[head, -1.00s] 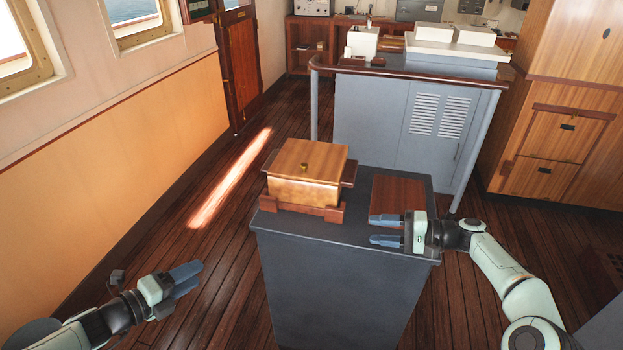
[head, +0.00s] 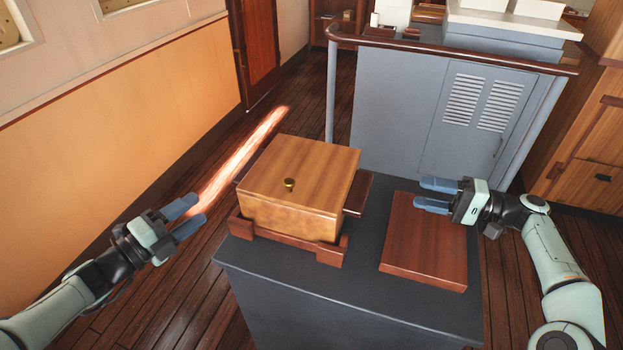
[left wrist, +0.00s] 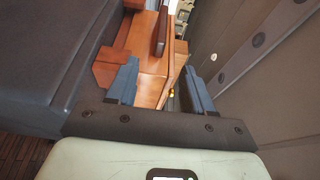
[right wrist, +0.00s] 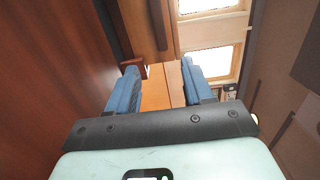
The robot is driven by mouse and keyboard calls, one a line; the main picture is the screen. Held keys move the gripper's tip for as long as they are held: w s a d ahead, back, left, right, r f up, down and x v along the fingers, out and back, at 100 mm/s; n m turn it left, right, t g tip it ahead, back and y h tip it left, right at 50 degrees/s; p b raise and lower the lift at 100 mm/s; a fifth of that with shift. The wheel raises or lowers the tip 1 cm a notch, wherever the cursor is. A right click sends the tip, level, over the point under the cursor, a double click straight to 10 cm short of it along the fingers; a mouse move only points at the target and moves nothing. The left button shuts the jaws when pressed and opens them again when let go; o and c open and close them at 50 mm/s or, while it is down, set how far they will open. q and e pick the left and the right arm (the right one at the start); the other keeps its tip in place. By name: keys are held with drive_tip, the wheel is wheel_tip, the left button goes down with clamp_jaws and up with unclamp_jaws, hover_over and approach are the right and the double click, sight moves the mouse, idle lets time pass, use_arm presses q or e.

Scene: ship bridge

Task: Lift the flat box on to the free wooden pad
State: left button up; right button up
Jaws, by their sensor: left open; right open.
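My right gripper (head: 433,195) is open and empty above the pad's far part, pointing left towards the box, which shows in the right wrist view (right wrist: 155,95).
The grey cabinet top (head: 290,285) has some free room in front of the box and pad. A grey console (head: 455,110) with a wooden handrail (head: 450,52) stands behind. Open plank floor (head: 170,290) lies at the left, beside the orange wall panel (head: 110,130).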

sight(237, 177)
drive_tip(key=shift+s+a+r, duration=0.15)
drive_tip(key=shift+s, duration=0.15)
use_arm(q)
drive_tip(key=x, duration=1.3)
drive_tip(key=shift+s+d, duration=0.1)
use_arm(e)
drive_tip(key=x, duration=1.3)
drive_tip(key=shift+w+a, duration=0.1)
drive_tip(key=shift+w, duration=0.1)
use_arm(q)
clamp_jaws()
use_arm(e)
clamp_jaws()
